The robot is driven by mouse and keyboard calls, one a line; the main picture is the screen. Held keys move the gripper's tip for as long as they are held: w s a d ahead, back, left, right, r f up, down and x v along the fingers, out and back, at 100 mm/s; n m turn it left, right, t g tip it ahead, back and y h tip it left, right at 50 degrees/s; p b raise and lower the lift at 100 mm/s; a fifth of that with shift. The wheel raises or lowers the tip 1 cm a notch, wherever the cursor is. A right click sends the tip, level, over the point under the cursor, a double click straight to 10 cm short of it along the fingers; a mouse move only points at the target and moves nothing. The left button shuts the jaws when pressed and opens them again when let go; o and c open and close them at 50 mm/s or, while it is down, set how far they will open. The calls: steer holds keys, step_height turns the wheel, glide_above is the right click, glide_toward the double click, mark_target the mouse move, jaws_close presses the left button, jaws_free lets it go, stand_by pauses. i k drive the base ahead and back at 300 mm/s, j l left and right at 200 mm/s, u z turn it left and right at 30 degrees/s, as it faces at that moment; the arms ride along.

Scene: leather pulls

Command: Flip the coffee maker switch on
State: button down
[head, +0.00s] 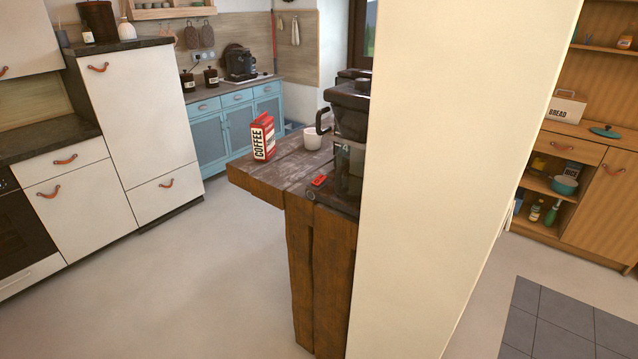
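The coffee maker (351,105) is dark, with a black top and a metal body, and stands at the right end of a wooden counter. A cream wall or column hides its right part. A red switch (320,181) shows low at its front left, near the counter edge; I cannot tell its position. A white mug (312,138) stands on the counter to the left of the coffee maker. My gripper is not in view.
The cream column (445,180) blocks the middle right. A red coffee packet (262,138) stands on the wooden counter (270,178). White cabinets (140,130) line the left, and a wooden cupboard (590,200) stands at right. The floor (190,280) at front left is clear.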

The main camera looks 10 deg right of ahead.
mark_target(321, 178)
steer(key=i+j, duration=0.15)
steer(key=j, duration=0.2)
steer(key=i+j+z, duration=0.1)
steer(key=j, duration=0.25)
steer(key=i+j, duration=0.15)
steer(key=j, duration=0.2)
steer(key=i+j, duration=0.1)
steer(key=j, duration=0.25)
steer(key=i+j+z, duration=0.1)
steer(key=j, duration=0.3)
steer(key=i+j, duration=0.15)
steer(key=j, duration=0.2)
